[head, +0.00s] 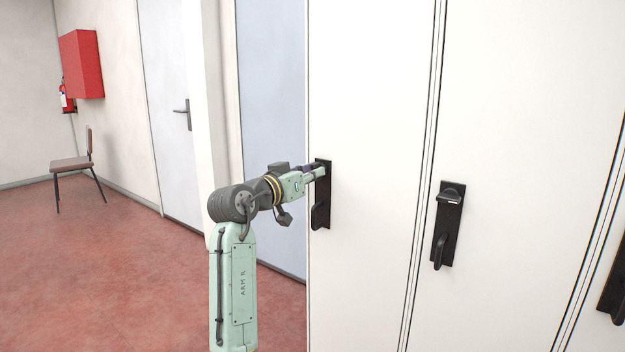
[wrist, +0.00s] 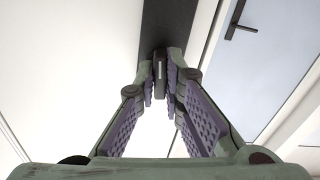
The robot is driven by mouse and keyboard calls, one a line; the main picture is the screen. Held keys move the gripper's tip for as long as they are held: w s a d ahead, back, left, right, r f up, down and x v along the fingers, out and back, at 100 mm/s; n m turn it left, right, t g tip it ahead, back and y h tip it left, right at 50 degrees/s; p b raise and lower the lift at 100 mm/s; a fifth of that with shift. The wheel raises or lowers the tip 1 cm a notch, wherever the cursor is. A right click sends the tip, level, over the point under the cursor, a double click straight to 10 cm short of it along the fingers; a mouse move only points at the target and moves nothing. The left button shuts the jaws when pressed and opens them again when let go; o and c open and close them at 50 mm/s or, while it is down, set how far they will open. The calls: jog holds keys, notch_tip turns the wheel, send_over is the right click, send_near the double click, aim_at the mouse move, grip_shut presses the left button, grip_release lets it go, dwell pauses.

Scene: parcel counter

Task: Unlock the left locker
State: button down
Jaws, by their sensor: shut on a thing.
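The left locker is a white door (head: 365,90) with a black lock plate (head: 323,200) near its left edge. A black pull handle (head: 317,214) hangs on the lower part of that plate. My gripper (head: 320,172) reaches in from the left to the top of the plate. In the wrist view, its purple-padded fingers (wrist: 161,80) are shut on a dark knob (wrist: 160,69) with a pale line on it. The plate (wrist: 166,22) shows behind the knob. In the head view, my fingers hide the knob.
The middle locker (head: 520,100) has a like black plate with a knob (head: 450,195) whose pale mark lies level. Another handle (head: 615,295) shows at the right edge. A grey-blue panel (head: 270,110) stands left of the lockers. The red floor (head: 120,270) is clear; a chair (head: 72,165) stands far off.

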jog(key=shift+m+b, duration=0.3)
jog(key=shift+m, duration=0.5)
jog(key=c, duration=1.7)
grip_release()
jog(key=v, duration=1.2)
